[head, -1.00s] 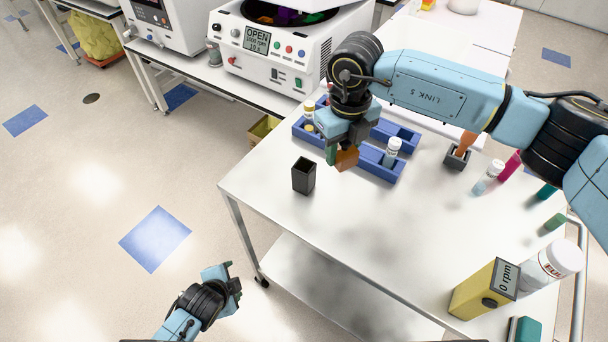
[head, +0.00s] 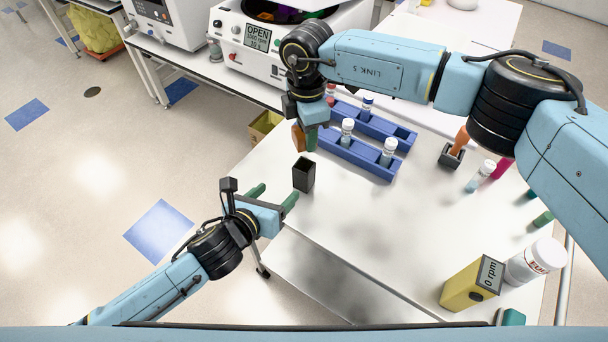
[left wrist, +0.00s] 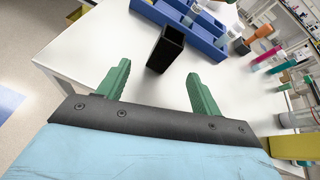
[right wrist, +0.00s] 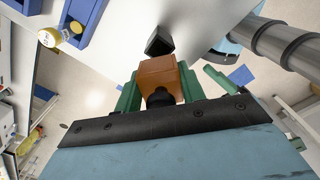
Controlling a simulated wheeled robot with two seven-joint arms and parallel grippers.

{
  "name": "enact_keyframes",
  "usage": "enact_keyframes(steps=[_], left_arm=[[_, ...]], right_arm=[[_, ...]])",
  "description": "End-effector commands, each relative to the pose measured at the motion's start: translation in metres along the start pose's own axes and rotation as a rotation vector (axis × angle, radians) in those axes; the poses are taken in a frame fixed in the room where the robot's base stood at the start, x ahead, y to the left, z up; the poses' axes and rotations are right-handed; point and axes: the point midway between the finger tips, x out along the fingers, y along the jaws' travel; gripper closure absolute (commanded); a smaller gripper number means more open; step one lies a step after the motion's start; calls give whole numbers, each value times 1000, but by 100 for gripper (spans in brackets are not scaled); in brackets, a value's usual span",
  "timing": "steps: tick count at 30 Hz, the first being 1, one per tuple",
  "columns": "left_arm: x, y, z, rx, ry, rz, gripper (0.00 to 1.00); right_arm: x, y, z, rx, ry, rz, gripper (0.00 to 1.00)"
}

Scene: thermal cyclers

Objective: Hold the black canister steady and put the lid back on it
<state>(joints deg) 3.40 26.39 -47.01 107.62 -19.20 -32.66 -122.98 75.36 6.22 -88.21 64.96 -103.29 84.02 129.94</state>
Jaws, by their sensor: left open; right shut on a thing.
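The black canister (head: 304,174) stands upright and open-topped on the white table near its left edge. It also shows in the left wrist view (left wrist: 165,50), just beyond and between the fingertips, and in the right wrist view (right wrist: 159,42). My left gripper (head: 275,195) is open, its green fingers pointing at the canister from the lower left without touching it. My right gripper (head: 305,140) is shut on an orange-brown block-shaped lid (right wrist: 160,78) with a dark knob. It holds the lid above and slightly behind the canister, apart from it.
Blue racks (head: 360,155) with several capped vials stand behind and right of the canister. The table's middle is clear.

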Motion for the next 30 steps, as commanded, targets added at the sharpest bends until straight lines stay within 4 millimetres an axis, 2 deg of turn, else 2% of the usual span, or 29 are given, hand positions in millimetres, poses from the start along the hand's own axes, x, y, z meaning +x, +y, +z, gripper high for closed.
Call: enact_keyframes(steps=[3, 6, 20, 23, 30], left_arm=[[1, -5, 5, 160, -20, -34, 35], [2, -8, 6, 226, -30, -49, 35], [6, -9, 6, 243, -32, -51, 35], [15, -9, 6, 243, -32, -50, 35], [55, -12, 8, 240, -32, -50, 35]], right_arm=[[-2, 2, -1, 51, 0, 0, 82], [-2, 2, -2, 73, -1, 0, 82], [-1, 2, -2, 78, 0, 0, 82], [-1, 2, -2, 78, 0, 0, 82], [-1, 2, -2, 77, 0, 0, 82]])
